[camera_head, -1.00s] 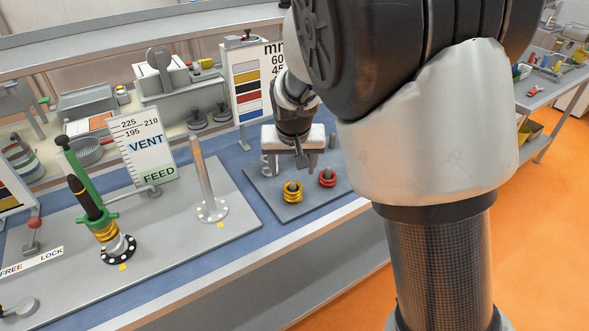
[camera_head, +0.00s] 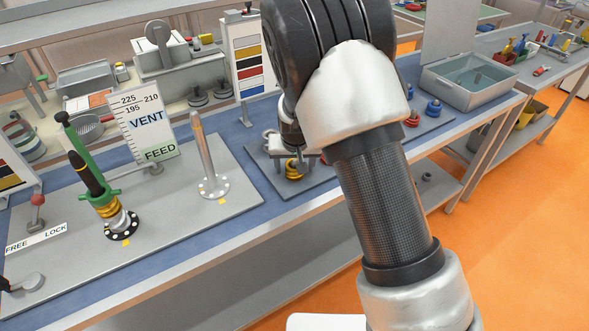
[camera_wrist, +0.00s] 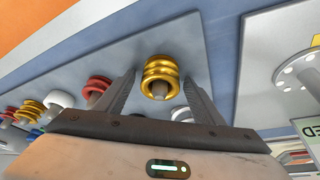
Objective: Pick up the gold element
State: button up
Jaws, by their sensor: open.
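The gold element (camera_head: 292,170) is a short stack of gold rings around a grey peg on a grey plate on the bench. In the wrist view, the gold element (camera_wrist: 160,68) shows between the two spread fingers, with the peg's tip visible in its middle. My gripper (camera_wrist: 159,80) is open, with one finger on each side of the element and a visible gap on both sides. In the head view, my gripper (camera_head: 295,160) is just over the element and partly covers it. I cannot tell whether any finger touches it.
A red ring element (camera_wrist: 97,86), a white one (camera_wrist: 60,99) and another gold one (camera_wrist: 30,107) stand nearby. A metal post (camera_head: 205,160) and the green-clamped assembly (camera_head: 104,203) stand on the plate at left. A grey bin (camera_head: 470,80) is at upper right.

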jog(key=c, duration=1.3)
jog(key=shift+r, duration=0.15)
